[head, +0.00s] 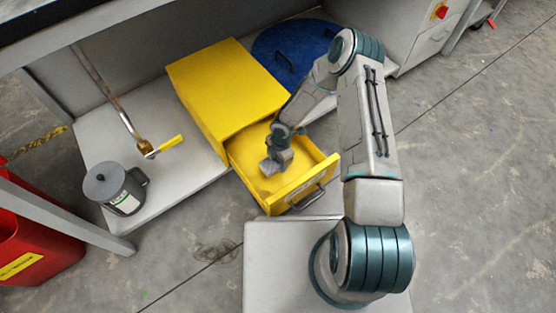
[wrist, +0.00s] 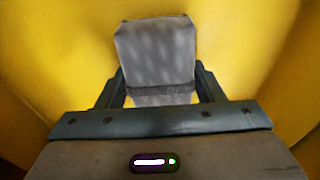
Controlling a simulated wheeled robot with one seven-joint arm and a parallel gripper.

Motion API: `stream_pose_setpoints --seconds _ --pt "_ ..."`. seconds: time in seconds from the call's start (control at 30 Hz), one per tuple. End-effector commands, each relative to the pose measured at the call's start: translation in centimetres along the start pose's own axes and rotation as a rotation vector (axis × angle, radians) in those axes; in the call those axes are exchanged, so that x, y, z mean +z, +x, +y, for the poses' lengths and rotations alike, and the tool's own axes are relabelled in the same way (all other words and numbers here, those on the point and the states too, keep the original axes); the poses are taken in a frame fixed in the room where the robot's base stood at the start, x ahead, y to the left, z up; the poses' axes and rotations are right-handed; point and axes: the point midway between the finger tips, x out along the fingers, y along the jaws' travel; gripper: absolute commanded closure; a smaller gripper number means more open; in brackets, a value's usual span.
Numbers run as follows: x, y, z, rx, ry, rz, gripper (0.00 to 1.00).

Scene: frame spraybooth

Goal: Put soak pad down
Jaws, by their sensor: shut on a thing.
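The soak pad (wrist: 157,52) is a grey block that fills the space between the fingers in the wrist view. My gripper (wrist: 160,92) is shut on it. In the head view the pad (head: 270,167) shows as a small grey shape at the end of my gripper (head: 277,160), inside the outline of the open yellow drawer (head: 318,177). Yellow drawer surfaces surround the pad in the wrist view. I cannot tell whether the pad touches the drawer floor.
The yellow cabinet (head: 222,85) stands on a grey shelf (head: 190,172). A grey lidded can (head: 118,190) and a pipe with a yellow-handled valve (head: 168,143) are to its left. A blue round lid (head: 300,45) lies behind. A red bin (head: 30,245) is at far left.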

Motion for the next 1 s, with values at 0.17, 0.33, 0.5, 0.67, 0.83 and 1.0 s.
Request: stream_pose_setpoints --seconds 0.17,0.33,0.5,0.67,0.83,1.0 --pt "0.0 0.3 0.0 0.000 0.000 0.000 0.28" --pt "0.0 0.3 0.0 0.000 0.000 0.000 0.17" --pt "0.0 0.1 0.0 0.000 0.000 0.000 0.17" --pt "0.0 -1.5 0.1 0.001 0.001 -0.001 0.17" --pt "0.0 -5.3 0.0 0.001 0.001 -0.001 0.17" --pt "0.0 -8.9 0.0 0.001 0.002 -0.001 0.17"
